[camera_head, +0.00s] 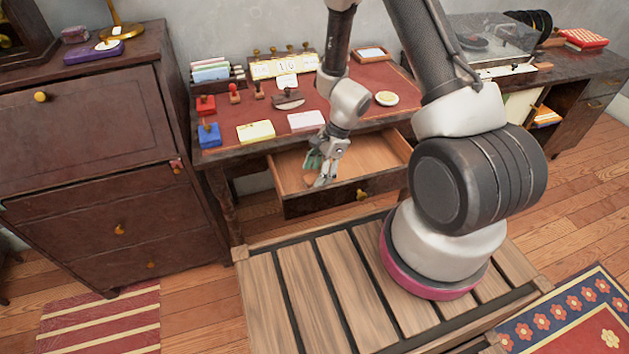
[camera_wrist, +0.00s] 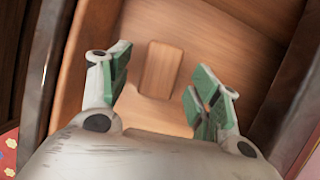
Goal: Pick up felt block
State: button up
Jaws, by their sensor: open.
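A small brown rectangular block (camera_wrist: 161,70), which looks like the felt block, lies on the floor of the open drawer (camera_head: 370,160). Its colour is close to the drawer's wood. In the wrist view it shows between and a little beyond the fingers. My gripper (camera_head: 322,168) points down into the left part of the drawer. The wrist view shows my gripper (camera_wrist: 162,88) open and empty, with green pads on both fingers, apart from the block.
The drawer's front panel (camera_head: 330,198) and the desk top (camera_head: 350,118) border the opening. On the desk stand a red stamp pad (camera_head: 206,105), a blue one (camera_head: 209,135), hand stamps (camera_head: 234,93), and pale pads (camera_head: 256,131). The drawer's right half is clear.

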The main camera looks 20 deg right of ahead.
aim_at(316, 176)
jog(key=shift+x, duration=0.9)
jog(key=c, duration=1.1)
notch_tip(316, 176, up, 10)
jog(key=shift+r, duration=0.1)
jog(key=shift+o, duration=0.9)
jog(key=shift+w, duration=0.1)
jog(key=shift+c, duration=0.5)
